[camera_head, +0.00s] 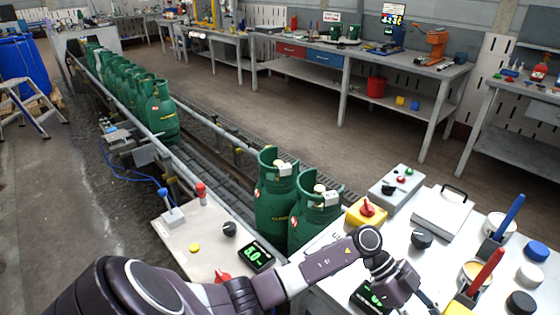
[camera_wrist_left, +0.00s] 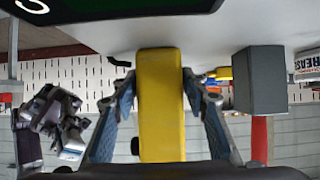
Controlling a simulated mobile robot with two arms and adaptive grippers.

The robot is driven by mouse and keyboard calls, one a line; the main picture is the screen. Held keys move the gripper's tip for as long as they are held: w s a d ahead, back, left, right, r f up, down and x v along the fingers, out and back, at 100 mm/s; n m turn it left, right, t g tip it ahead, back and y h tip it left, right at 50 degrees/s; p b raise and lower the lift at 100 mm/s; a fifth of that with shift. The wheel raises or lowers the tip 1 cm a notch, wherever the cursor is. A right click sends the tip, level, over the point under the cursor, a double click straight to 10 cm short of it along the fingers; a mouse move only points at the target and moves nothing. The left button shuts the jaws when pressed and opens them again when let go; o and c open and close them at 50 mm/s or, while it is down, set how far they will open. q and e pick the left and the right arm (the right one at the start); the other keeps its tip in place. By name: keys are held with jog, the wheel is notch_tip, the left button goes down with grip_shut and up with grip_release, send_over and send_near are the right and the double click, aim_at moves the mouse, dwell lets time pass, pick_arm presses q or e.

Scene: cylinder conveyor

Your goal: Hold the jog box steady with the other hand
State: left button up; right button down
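The yellow jog box (camera_wrist_left: 161,105) stands between the two fingers of my left gripper (camera_wrist_left: 159,80) in the left wrist view. The fingertips lie along both its sides and appear to touch it. In the head view my left arm reaches across the bench from the left, and its wrist bends down at the front right. A small part of a yellow block, likely the jog box (camera_head: 459,309), shows there at the bottom edge. The left fingers are mostly hidden in that view. My right gripper cannot be made out; dark purple arm links show at the left of the wrist view.
A black display with green digits (camera_head: 371,296) is close to my left wrist. Green gas cylinders (camera_head: 275,195) stand on the conveyor behind. A grey block (camera_wrist_left: 259,80) is right of the gripper.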

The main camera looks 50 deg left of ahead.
pick_arm(q)
jog(key=shift+o, duration=1.4)
jog(key=shift+a, duration=0.1)
jog(key=v, duration=1.2)
